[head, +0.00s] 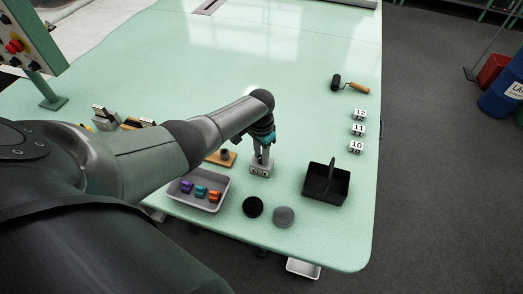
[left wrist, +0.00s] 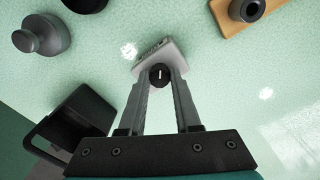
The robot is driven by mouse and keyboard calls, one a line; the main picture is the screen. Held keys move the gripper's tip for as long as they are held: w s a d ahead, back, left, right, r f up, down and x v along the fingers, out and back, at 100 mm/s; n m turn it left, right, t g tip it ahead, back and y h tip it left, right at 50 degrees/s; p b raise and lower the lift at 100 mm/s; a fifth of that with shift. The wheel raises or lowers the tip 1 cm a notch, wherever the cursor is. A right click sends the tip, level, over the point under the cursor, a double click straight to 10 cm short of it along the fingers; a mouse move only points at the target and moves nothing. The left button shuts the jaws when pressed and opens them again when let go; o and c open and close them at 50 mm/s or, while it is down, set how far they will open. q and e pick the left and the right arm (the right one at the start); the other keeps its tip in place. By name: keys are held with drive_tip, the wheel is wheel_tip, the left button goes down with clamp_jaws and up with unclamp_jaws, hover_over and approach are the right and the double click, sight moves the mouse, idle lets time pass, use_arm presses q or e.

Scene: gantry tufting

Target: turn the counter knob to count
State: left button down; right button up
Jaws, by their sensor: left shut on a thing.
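The counter, a small grey box (head: 260,171), stands on the pale green table. It also shows in the left wrist view (left wrist: 150,57), with its dark round knob (left wrist: 159,74) bearing a white mark. My left gripper (head: 262,158) points down on the counter from above. In the left wrist view its two fingers (left wrist: 160,82) are shut on the knob, one on each side. The counter's display cannot be read clearly. My right gripper is not in view.
A grey tray (head: 175,196) with purple, teal and orange pieces lies left of the counter. A black basket (head: 314,186) stands to the right. Two round knobbed things, black (head: 253,207) and grey (head: 284,216), stand in front. A wooden board (head: 229,162) is close behind left.

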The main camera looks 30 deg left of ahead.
use_arm(q)
drive_tip(key=n+p, duration=0.1)
drive_tip(key=n, duration=0.2)
drive_tip(key=shift+r+n, duration=0.1)
drive_tip(key=shift+n, duration=0.3)
drive_tip(key=shift+n+p, duration=0.65)
drive_tip(key=shift+n, duration=1.65)
drive_tip(key=c, duration=0.6)
unclamp_jaws()
